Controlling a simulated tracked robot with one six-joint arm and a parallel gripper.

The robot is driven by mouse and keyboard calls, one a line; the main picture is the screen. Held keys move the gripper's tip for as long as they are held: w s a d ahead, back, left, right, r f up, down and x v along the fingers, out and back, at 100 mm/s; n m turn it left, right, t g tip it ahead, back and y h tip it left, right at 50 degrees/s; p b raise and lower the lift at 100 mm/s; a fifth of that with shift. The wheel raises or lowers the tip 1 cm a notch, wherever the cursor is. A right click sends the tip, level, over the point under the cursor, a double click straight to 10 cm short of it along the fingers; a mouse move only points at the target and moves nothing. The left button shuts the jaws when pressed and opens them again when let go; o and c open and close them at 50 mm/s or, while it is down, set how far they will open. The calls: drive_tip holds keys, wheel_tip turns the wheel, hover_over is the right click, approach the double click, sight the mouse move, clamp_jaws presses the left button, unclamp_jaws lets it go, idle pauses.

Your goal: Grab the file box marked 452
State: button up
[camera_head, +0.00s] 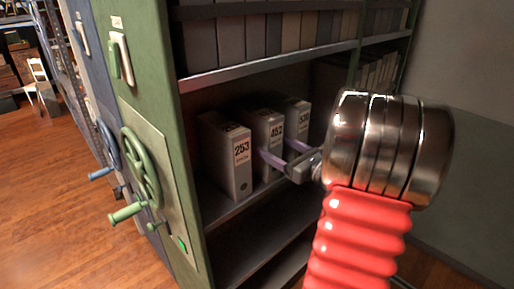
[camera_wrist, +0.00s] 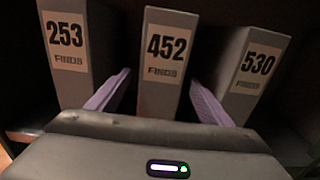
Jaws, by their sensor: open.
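The grey file box marked 452 (camera_head: 268,140) stands upright on a shelf between two similar boxes; it is in the middle of the wrist view (camera_wrist: 165,65). The box marked 253 (camera_head: 227,155) is on its left, and the box marked 530 (camera_head: 297,118) is on its right. My gripper (camera_head: 284,156) is open in front of the 452 box. In the wrist view its two purple fingers (camera_wrist: 160,97) point toward the gaps on either side of that box, with nothing held. The fingertips' depth beside the box is hard to tell.
The boxes stand in a dark shelf bay, with a shelf edge (camera_head: 270,65) above and an empty lower shelf (camera_head: 262,240) below. A green cabinet end with a handwheel (camera_head: 140,168) is at left. Open wooden floor (camera_head: 60,190) lies further left.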

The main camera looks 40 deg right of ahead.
sight(256, 134)
drive_tip(key=shift+w+a, duration=0.1)
drive_tip(key=shift+w, duration=2)
drive_tip(key=shift+w+r, duration=0.2)
drive_tip(key=shift+w, duration=2.4)
clamp_jaws()
drive_tip(key=shift+r, duration=0.1)
